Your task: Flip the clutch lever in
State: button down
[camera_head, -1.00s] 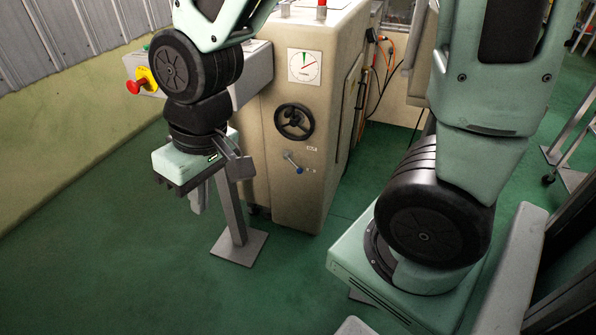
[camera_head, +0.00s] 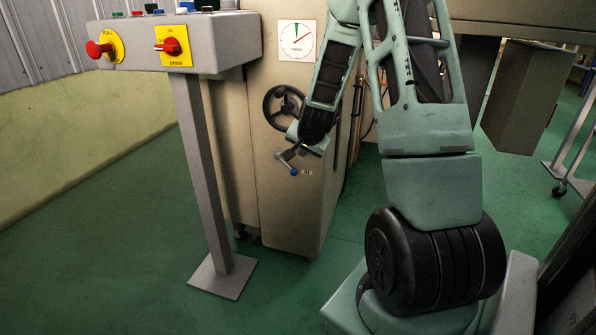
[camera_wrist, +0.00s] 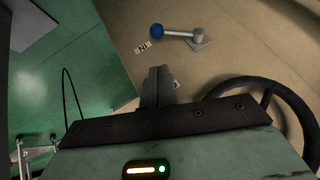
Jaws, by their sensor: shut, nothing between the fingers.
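The clutch lever (camera_head: 293,171) is a short grey rod with a blue ball knob, on the lower front of the beige machine. In the head view its knob points down and right from the pivot. The wrist view shows the whole lever (camera_wrist: 180,34), with a small "IN" label (camera_wrist: 142,47) beside the knob. My gripper (camera_head: 289,154) is at the machine front, just below the handwheel and close to the lever. In the wrist view its fingers (camera_wrist: 158,72) are together and empty, with a gap in the picture between their tips and the knob. I cannot tell their depth from the panel.
A black handwheel (camera_head: 284,106) is just above my gripper and close to its side in the wrist view (camera_wrist: 262,88). A round dial (camera_head: 297,40) is higher up. A grey control box (camera_head: 215,42) on a post (camera_head: 207,170) stands left. Green floor is clear in front.

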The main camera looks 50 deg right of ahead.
jog(key=b, duration=0.3)
send_near(298, 168)
jog(key=x, duration=0.4)
jog(key=shift+w+f, duration=0.15)
jog(key=shift+w, duration=0.2)
notch_tip(298, 168, down, 2)
jog(key=shift+w+a+f, duration=0.1)
jog(key=shift+f, duration=0.05)
